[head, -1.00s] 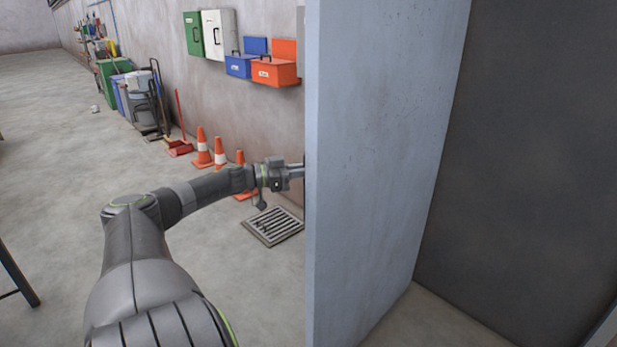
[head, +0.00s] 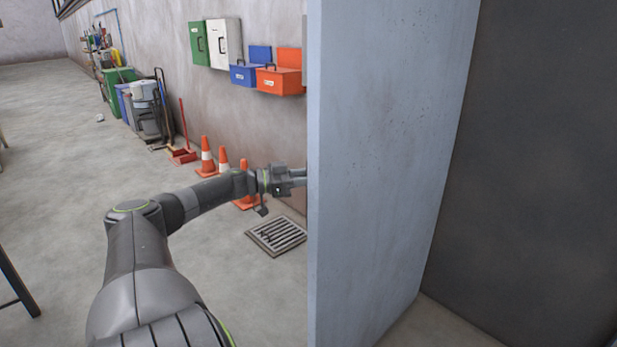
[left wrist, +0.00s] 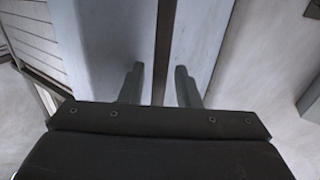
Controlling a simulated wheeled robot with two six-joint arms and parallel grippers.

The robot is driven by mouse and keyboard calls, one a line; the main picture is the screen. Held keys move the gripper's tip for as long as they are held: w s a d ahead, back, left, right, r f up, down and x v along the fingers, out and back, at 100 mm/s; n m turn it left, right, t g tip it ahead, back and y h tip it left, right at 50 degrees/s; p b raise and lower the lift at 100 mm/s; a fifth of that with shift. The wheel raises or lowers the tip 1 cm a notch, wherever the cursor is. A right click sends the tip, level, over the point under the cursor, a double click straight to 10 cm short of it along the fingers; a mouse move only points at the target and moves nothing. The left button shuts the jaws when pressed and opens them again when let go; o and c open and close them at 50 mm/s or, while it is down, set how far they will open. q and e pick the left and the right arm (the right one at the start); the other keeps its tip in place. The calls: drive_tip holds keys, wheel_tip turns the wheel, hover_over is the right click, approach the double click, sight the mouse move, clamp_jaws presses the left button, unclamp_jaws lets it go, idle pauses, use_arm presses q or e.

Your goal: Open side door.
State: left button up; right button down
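The side door, a large pale blue-grey panel (head: 385,150), stands swung out in the middle of the head view, its near edge upright. My left arm reaches along the left of it. My left gripper (head: 299,178) is at the far side of the near edge, and its fingertips are partly hidden by the panel. In the left wrist view the two fingers (left wrist: 158,85) are apart, with a dark upright strip (left wrist: 165,40) on a pale panel showing between them. I cannot tell whether they touch the panel. My right gripper is not in view.
A dark grey surface (head: 540,150) stands right of the door. Traffic cones (head: 224,161) line the wall, near a floor grate (head: 276,236). Toolboxes (head: 279,79) are on the wall above. The floor at left is mostly clear; a dark leg (head: 17,282) stands at the left edge.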

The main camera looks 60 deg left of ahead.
use_arm(q)
drive_tip(key=shift+s, duration=0.1)
drive_tip(key=p+v, duration=0.2)
drive_tip(key=v, duration=1.5)
drive_tip(key=shift+s+a, duration=0.1)
